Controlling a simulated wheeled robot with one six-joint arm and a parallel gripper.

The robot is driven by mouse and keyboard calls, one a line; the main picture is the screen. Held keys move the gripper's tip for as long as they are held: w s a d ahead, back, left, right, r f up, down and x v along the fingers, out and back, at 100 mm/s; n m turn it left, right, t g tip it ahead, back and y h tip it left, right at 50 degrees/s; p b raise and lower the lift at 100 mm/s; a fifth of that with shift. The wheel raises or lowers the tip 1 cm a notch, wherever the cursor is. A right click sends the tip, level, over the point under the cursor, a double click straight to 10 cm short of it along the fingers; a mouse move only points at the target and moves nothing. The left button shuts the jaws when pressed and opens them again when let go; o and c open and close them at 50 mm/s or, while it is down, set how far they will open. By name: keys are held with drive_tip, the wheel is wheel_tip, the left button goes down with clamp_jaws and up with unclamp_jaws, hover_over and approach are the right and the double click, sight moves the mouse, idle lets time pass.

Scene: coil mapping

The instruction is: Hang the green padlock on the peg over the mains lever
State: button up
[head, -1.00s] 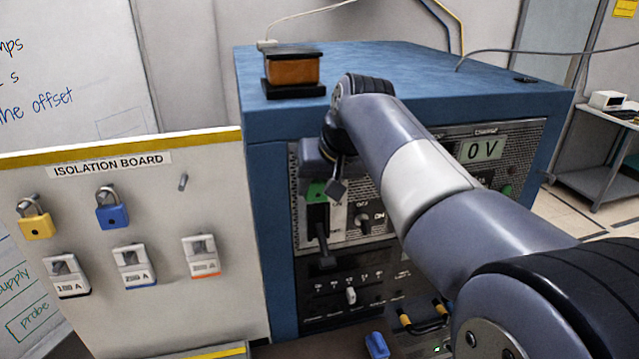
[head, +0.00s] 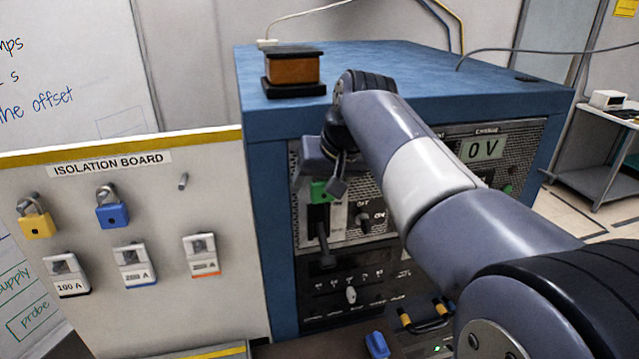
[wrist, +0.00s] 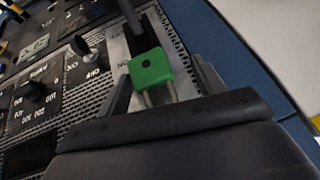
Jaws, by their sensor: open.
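The green padlock (head: 319,192) is at the mains panel on the blue cabinet, just above the black mains lever (head: 322,246). In the wrist view the green padlock (wrist: 151,70) has its body toward the lever (wrist: 131,18) and its shackle legs toward my palm. My gripper (head: 318,176) is open around the padlock, with one finger on each side; gaps show beside the padlock in the wrist view. The peg over the lever is hidden, so I cannot see how the shackle sits on it.
The isolation board (head: 200,320) at left carries a yellow padlock (head: 37,222), a blue padlock (head: 112,210) and an empty peg (head: 183,181). A copper-coloured coil block (head: 292,70) sits on the blue cabinet (head: 400,65). A blue object (head: 377,345) lies below the panel.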

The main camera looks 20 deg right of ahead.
drive_tip(key=v, duration=1)
drive_tip(key=shift+r+b, duration=0.25)
drive_tip(key=shift+b, duration=0.15)
drive_tip(key=shift+f, duration=0.15)
drive_tip(key=p+x, duration=0.1)
drive_tip(key=x, duration=0.8)
drive_tip(key=shift+w+f, duration=0.15)
drive_tip(key=shift+f, duration=0.2)
drive_tip(key=shift+w+a+r, duration=0.1)
drive_tip(key=shift+w+a, duration=0.05)
drive_tip(key=shift+w, duration=0.1)
drive_tip(key=shift+s, duration=1.25)
drive_tip(key=shift+w, duration=0.1)
